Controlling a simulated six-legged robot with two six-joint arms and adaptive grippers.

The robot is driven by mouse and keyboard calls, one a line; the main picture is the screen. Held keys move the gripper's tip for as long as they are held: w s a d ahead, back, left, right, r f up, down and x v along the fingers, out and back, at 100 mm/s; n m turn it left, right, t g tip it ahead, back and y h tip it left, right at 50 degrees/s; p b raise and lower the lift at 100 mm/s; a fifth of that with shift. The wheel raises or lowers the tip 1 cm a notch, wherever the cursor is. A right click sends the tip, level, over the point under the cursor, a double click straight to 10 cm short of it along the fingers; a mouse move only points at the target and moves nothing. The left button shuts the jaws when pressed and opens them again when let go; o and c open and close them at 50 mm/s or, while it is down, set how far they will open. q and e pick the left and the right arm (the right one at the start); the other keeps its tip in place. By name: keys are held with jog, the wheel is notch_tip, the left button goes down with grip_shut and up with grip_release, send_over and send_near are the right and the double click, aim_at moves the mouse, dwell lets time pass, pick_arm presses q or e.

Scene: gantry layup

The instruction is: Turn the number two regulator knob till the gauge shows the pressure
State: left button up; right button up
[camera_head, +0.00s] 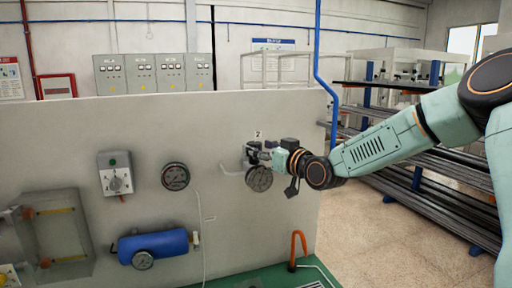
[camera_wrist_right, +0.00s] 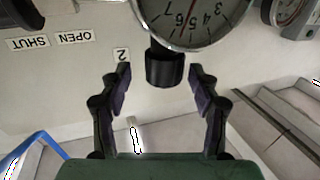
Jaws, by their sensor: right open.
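The number two regulator's black knob (camera_wrist_right: 165,68) shows in the right wrist view, below its round white gauge (camera_wrist_right: 190,18). The gauge is upside down and partly cut off; a red line on its dial lies near the 5. A "2" label (camera_wrist_right: 122,55) is beside the knob and also shows in the head view (camera_head: 258,134). My right gripper (camera_wrist_right: 162,80) is open, its dark fingertips on either side of the knob with gaps visible. In the head view my right gripper (camera_head: 270,156) is at the panel and hides the knob; the gauge (camera_head: 260,179) hangs below. My left gripper is not in view.
The grey panel (camera_head: 220,125) also carries another gauge (camera_head: 175,176), a switch box (camera_head: 115,173) and a blue cylinder (camera_head: 153,246). An orange hooked handle (camera_head: 298,250) stands near the panel's foot. Racks of dark bars (camera_head: 440,175) stand to the right, with bare floor before them.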

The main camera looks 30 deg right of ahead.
jog(key=shift+w+a, duration=0.25)
jog(key=shift+w, duration=0.45)
jog(key=shift+w+a, duration=0.2)
jog(key=shift+w, duration=0.45)
jog(key=shift+s+d, duration=0.15)
jog(key=shift+d, duration=0.2)
jog(key=shift+c, duration=0.5)
jog(key=shift+a+r, duration=0.1)
jog(key=shift+a, duration=0.25)
jog(key=c, duration=0.4)
jog(key=shift+d, duration=0.15)
jog(key=c, duration=0.5)
jog(key=shift+c, duration=1)
jog(key=shift+f, duration=0.35)
